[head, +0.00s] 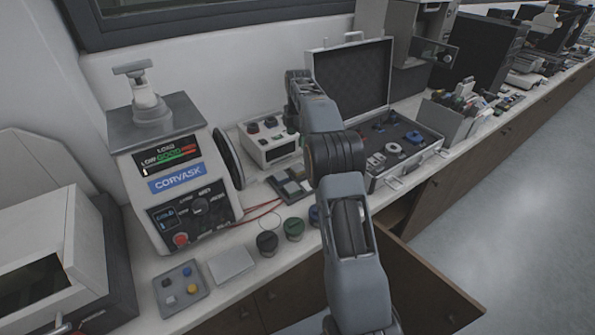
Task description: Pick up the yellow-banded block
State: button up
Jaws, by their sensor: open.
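I cannot make out a block with a yellow band in the head view. A small grey tray or panel (168,306) at the lower left bears small black, blue, white and yellow pieces, and its yellow piece (191,289) is too small to tell for a banded block. Three short round pieces stand on the bench: a black one (267,243), a green one (293,228) and a blue one (315,215), which is partly hidden by my arm. My arm rises through the middle of the view, and my gripper's fingers are not visible.
The Corvask press (176,187) stands at the left. An open case (345,75) with parts in its tray is behind my arm. A white control box (270,140), red cables and a light plate (231,265) are nearby. An open cabinet door (425,285) juts out at the lower right.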

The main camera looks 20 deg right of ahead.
send_over(298, 167)
notch_tip(298, 167, down, 8)
jog(key=shift+s+f, duration=0.1)
jog(key=shift+f, duration=2.9)
jog(key=c, duration=1.2)
jog(key=shift+r, duration=0.1)
jog(key=shift+c, duration=0.4)
